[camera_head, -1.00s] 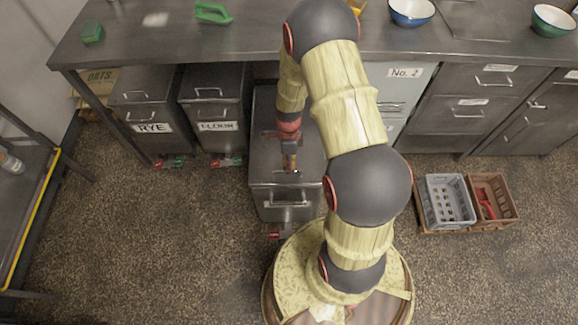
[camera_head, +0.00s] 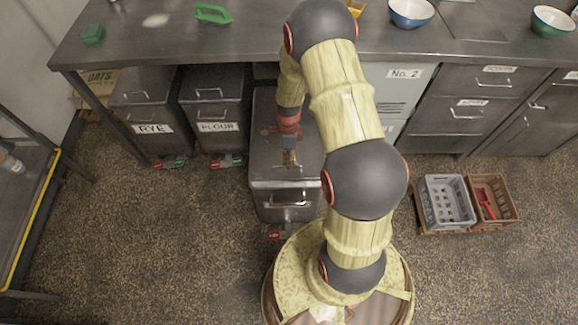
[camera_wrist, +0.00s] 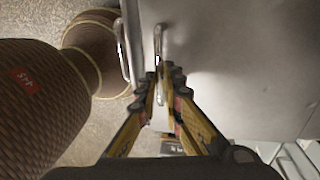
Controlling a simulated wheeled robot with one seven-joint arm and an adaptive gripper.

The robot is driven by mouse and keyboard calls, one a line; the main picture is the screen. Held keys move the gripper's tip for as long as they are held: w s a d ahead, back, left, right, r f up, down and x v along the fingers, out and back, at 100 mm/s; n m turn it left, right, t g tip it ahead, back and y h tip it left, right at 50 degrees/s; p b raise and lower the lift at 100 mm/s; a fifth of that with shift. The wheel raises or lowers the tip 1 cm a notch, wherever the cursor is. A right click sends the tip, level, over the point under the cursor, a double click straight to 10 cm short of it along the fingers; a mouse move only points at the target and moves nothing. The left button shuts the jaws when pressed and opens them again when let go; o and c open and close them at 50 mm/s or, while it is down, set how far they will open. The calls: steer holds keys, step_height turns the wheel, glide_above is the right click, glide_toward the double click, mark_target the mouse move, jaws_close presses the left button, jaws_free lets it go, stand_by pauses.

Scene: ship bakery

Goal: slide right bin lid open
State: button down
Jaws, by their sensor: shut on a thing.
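The right bin (camera_head: 285,212) is a grey metal bin standing out in front of the counter, left of my base. Its flat grey lid (camera_head: 268,165) lies over its top, and the far part is under the counter edge. The lid also fills much of the wrist view (camera_wrist: 240,65). A shiny bar handle (camera_wrist: 159,38) stands on the lid near its front edge. My gripper (camera_head: 290,162) is low over the lid; in the wrist view its fingers (camera_wrist: 164,77) are closed on the lid handle. A second handle (camera_wrist: 123,48), on the bin's front, is beside it and free.
Bins labelled RYE (camera_head: 143,110) and FLOUR (camera_head: 214,108) stand left under the counter (camera_head: 260,42). A grey crate (camera_head: 446,200) and a brown crate (camera_head: 507,205) sit on the floor at right. A yellow-edged rack (camera_head: 33,215) stands at far left. The floor between is clear.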

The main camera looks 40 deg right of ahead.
steer(key=w+d, duration=0.4)
steer(key=w, duration=0.2)
steer(key=w+d, duration=0.4)
steer(key=w, duration=0.2)
steer(key=w+d, duration=0.4)
steer(key=w, duration=0.1)
steer(key=shift+w, duration=0.4)
steer(key=c, duration=2)
jaws_free()
steer(key=shift+o, duration=0.4)
step_height(320, 180, up, 12)
steer(key=w+d, duration=0.1)
steer(key=w, duration=0.1)
steer(key=shift+d+f, duration=0.15)
